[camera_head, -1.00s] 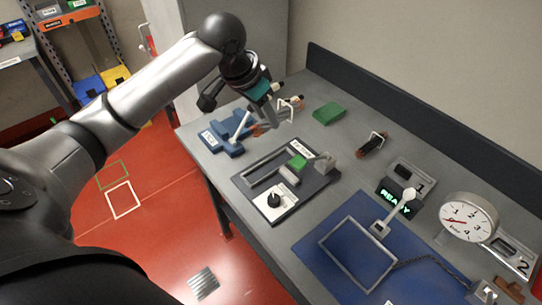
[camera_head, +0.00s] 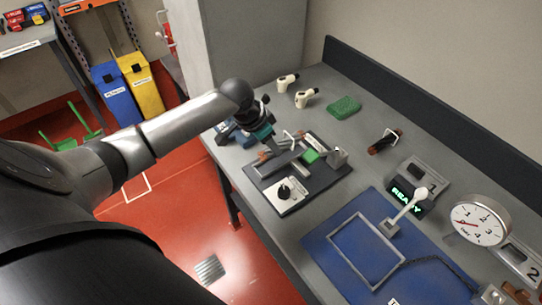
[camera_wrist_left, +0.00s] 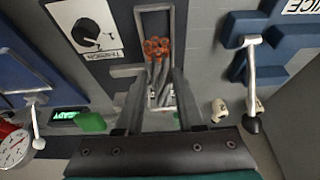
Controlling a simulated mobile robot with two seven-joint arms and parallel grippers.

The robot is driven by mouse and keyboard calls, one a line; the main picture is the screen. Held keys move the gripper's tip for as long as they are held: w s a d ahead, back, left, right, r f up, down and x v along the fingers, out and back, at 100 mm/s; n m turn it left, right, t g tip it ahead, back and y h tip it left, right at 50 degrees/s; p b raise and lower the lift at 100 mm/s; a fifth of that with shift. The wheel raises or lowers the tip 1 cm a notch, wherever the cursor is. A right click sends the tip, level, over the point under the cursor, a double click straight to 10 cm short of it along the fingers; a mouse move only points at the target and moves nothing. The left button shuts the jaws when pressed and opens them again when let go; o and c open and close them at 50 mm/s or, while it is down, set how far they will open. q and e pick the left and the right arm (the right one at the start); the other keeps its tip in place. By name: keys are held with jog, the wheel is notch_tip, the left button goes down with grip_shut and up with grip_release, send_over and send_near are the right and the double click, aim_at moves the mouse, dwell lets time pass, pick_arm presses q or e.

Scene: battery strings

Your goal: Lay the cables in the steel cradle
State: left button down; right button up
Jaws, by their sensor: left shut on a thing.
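My left gripper (camera_head: 276,150) is shut on a cable bundle (camera_head: 264,156), low over the black plate with the dial (camera_head: 285,190). In the left wrist view the bundle (camera_wrist_left: 157,47) has grey strands and orange-red ends, between the fingers (camera_wrist_left: 157,85). It lines up with a U-shaped steel channel (camera_wrist_left: 140,25) on the plate; I cannot tell whether it touches. A second cable bundle (camera_head: 382,144) with a wire handle lies at the back of the bench. A rectangular steel frame (camera_head: 335,238) lies on the blue mat (camera_head: 425,285). My right gripper is not in view.
A blue vice (camera_wrist_left: 283,45) stands beside the plate, partly behind my gripper in the head view. A green block (camera_head: 344,107), two cream pieces (camera_head: 304,97), a READY display (camera_head: 405,194) and a round gauge (camera_head: 478,221) stand around.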

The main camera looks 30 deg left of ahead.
aim_at(271, 156)
pick_arm(q)
jog(key=shift+f+b, duration=0.35)
jog(key=shift+f, duration=1.9)
jog(key=shift+f, duration=0.15)
jog(key=c, duration=0.5)
grip_release()
jog(key=p+v, duration=0.2)
jog(key=v, duration=1)
